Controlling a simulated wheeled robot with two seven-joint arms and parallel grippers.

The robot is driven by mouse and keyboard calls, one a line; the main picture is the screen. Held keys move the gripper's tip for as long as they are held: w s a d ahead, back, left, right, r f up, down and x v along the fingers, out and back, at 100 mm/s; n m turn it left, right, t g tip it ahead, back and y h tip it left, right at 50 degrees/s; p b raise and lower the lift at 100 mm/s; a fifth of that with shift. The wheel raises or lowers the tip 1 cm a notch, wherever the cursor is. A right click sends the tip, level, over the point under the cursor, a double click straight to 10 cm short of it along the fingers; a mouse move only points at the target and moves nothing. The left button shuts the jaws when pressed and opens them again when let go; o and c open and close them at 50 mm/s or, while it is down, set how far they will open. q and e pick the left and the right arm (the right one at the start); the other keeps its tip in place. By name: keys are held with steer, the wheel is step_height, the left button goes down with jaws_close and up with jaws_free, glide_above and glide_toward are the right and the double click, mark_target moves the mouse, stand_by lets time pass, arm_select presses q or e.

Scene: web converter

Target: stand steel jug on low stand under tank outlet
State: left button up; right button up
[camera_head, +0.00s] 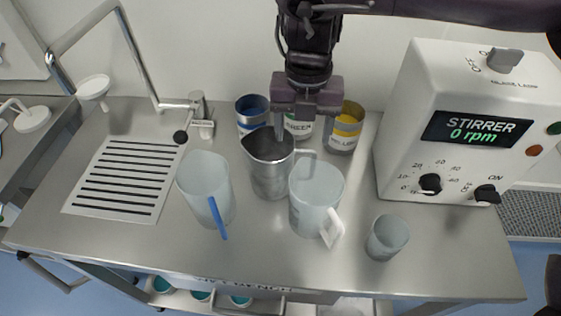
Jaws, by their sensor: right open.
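The steel jug (269,172) stands upright on the steel bench, near the middle of the head view, with its mouth up. My right gripper (304,124) points down over the jug's back right side. It is open, one finger near the jug's rim and the other further right, behind a clear jug. I cannot tell whether a finger touches the steel jug. My left gripper is out of view. I cannot make out a tank or a low stand with certainty.
Two clear plastic jugs (208,186) (312,203) flank the steel jug closely. A small beaker (385,240) stands front right. Blue and yellow-labelled tins (345,128) stand behind. The stirrer box (455,150) fills the right. A slotted plate (72,203) and a tap (200,118) are left.

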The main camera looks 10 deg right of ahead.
mark_target(306, 149)
steer(key=shift+a+f, duration=0.15)
steer(key=shift+f, duration=0.7)
steer(key=shift+s+d+f+p, duration=0.2)
steer(key=shift+s+f+p, duration=0.15)
steer(key=shift+f, duration=0.3)
steer(key=shift+s+d+f+p, duration=0.2)
steer(key=shift+s+f+p, duration=0.1)
steer(key=shift+f, duration=0.3)
step_height(306, 149, down, 2)
steer(key=shift+w+f, duration=0.15)
steer(key=shift+f, duration=0.35)
steer(key=shift+w+d, duration=0.1)
steer(key=shift+w, duration=0.1)
steer(key=shift+d+f, duration=0.1)
steer(key=shift+c, duration=1.6)
steer(key=c, duration=0.5)
jaws_close()
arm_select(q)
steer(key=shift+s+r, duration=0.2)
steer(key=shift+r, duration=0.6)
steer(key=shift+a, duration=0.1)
